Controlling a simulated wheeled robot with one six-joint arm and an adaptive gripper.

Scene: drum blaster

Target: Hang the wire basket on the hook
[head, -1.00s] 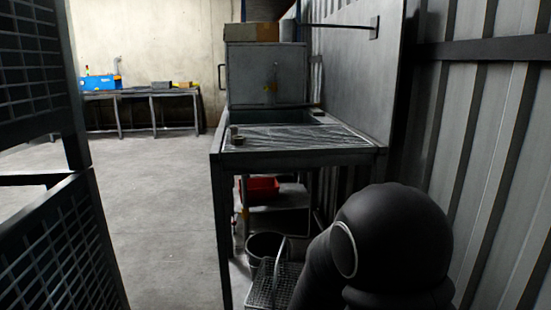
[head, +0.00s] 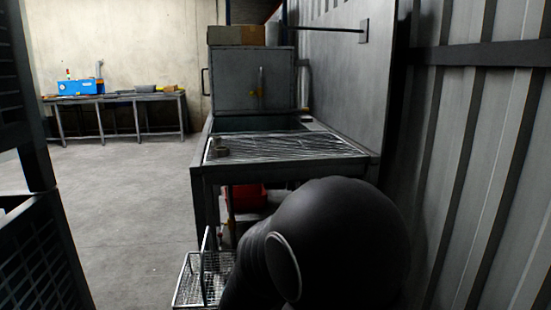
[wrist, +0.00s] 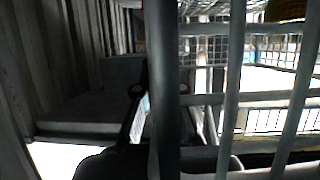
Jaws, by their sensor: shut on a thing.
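The wire basket (head: 190,285) is a silver mesh box with an upright handle, low in the head view, beside and left of my arm. It hangs in front of the wash table's left front leg. Its bars also fill much of the wrist view (wrist: 210,100), very near the camera. My gripper is hidden behind my black arm in the head view; dark parts of it show blurred in the wrist view (wrist: 140,100). It is shut on the basket; the exact grip point is unclear. The hook (head: 325,29) is a dark horizontal rod on a wall plate (head: 363,31), high and bare.
A corrugated wall (head: 480,180) is close right, a dark mesh rack (head: 40,255) left. Floor (head: 125,210) is open left of the table.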

